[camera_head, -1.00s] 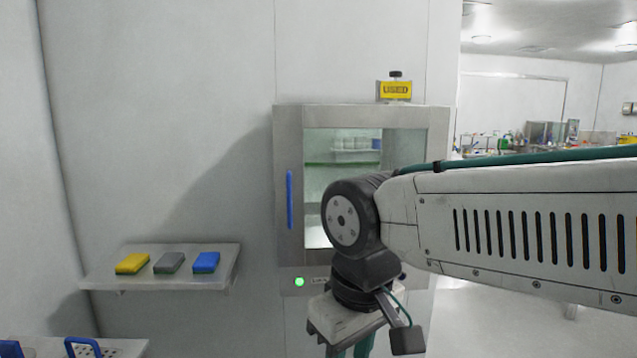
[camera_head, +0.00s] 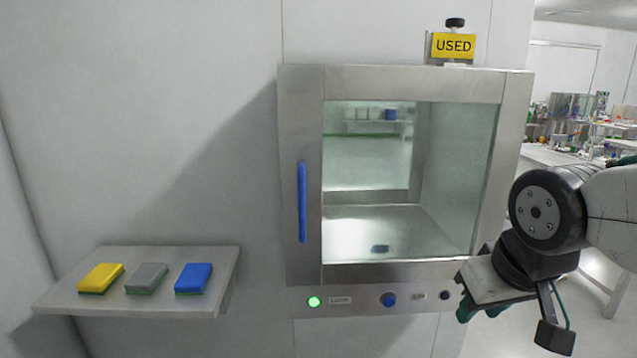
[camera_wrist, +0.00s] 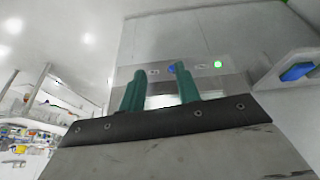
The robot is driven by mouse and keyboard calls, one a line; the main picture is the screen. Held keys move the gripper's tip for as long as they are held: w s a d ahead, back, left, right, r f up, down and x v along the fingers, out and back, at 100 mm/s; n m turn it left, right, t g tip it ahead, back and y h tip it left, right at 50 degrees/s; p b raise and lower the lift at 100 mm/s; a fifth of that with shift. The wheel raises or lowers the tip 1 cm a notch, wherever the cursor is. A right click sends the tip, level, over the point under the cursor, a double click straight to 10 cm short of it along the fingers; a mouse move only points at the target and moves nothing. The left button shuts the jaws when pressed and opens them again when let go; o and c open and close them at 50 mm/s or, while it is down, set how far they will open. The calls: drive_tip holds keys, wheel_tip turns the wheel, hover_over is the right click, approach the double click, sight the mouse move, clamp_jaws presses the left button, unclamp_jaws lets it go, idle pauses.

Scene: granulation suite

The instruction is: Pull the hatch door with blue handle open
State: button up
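The hatch door (camera_head: 308,120) is a steel-framed glass door in a wall-mounted box. It appears shut, flush with its frame. Its upright blue handle (camera_head: 302,202) is on the left side of the door. A small dark blue object shows through the glass on the chamber floor. My gripper (camera_head: 482,309) is at the lower right of the hatch, well right of the handle and lower than it. In the wrist view, its two green fingers (camera_wrist: 160,88) are apart with nothing between them. The handle is not clearly visible in the wrist view.
A control strip under the door has a green light (camera_head: 314,302) and a blue knob (camera_head: 389,300). A shelf (camera_head: 60,297) at left holds yellow, grey and blue sponges. A yellow "USED" sign (camera_head: 453,45) stands on top.

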drive_tip(key=w+a+r+n+t+y, duration=0.1)
drive_tip(key=w+a+t, duration=0.2)
drive_tip(key=w, duration=0.4)
drive_tip(key=w+a+r+n+t+y, duration=0.1)
drive_tip(key=w+a+r+t, duration=0.2)
drive_tip(key=w, duration=0.4)
drive_tip(key=n+t+y, duration=0.4)
drive_tip(key=t+y, duration=0.1)
drive_tip(key=y, duration=0.3)
approach(303, 188)
drive_tip(key=x, duration=1.1)
clamp_jaws()
